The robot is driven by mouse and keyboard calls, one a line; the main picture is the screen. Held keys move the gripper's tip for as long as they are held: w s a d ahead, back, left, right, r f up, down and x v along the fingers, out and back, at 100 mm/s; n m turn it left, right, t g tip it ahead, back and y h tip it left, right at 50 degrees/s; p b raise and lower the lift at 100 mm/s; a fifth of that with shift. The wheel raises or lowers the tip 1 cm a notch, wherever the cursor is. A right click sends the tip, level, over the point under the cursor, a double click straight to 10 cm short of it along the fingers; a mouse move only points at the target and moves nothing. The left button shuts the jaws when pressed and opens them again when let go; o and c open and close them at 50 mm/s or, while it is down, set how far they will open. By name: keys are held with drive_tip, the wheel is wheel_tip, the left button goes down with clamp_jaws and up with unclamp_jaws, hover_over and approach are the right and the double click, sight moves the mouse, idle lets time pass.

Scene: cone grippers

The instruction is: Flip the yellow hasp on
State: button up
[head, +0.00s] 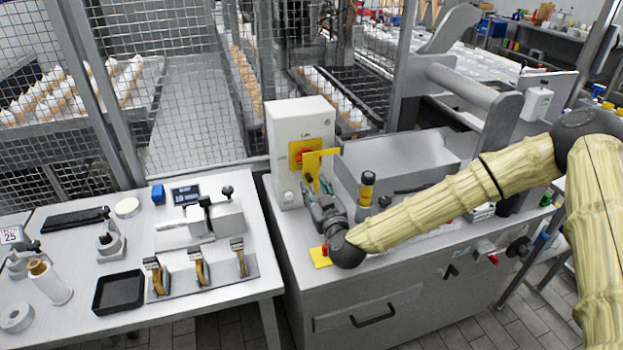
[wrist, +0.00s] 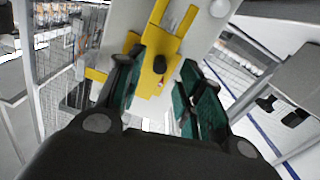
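The yellow hasp (head: 318,160) is on the front of a white switch box (head: 299,123), beside a red switch knob (head: 300,155). In the wrist view the hasp (wrist: 168,48) is ahead of my gripper, with a small dark knob (wrist: 159,64) on it. My gripper (head: 318,186) is just below and in front of the hasp in the head view. In the wrist view my gripper (wrist: 164,68) has its two green-padded fingers apart, with the lower part of the hasp showing between them. I cannot tell whether either finger touches it.
The switch box stands on a grey cabinet (head: 385,290). A yellow-and-black cylinder (head: 367,188) stands right of my gripper. A red button on a yellow base (head: 321,257) is below it. Wire mesh fencing (head: 185,85) is behind. A white table (head: 70,220) with tools is left.

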sight(310, 181)
drive_tip(key=shift+p+x, duration=0.35)
drive_tip(key=shift+x, duration=1.45)
clamp_jaws()
